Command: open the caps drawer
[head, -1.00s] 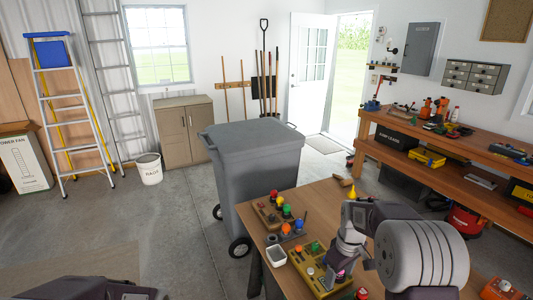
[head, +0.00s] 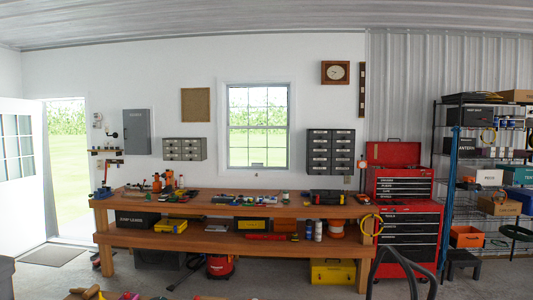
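A red tool chest (head: 399,184) with its lid up sits on a red tool cabinet (head: 408,232) at the right of the workbench in the head view. The chest has several dark drawer fronts with small white labels. The labels are too small to read surely, so I cannot tell which drawer is the caps drawer. All its drawers look shut. A grey multi-drawer unit (head: 331,151) hangs on the wall right of the window, and a smaller one (head: 184,149) hangs to the left. Their drawers also look shut. Neither of my grippers is in view.
A long wooden workbench (head: 230,206) with tools runs along the wall. A dark arched shape (head: 398,258) stands before the red cabinet. A black shelf rack (head: 489,210) is at the far right. A red vacuum (head: 220,266) sits under the bench. The doorway is at left.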

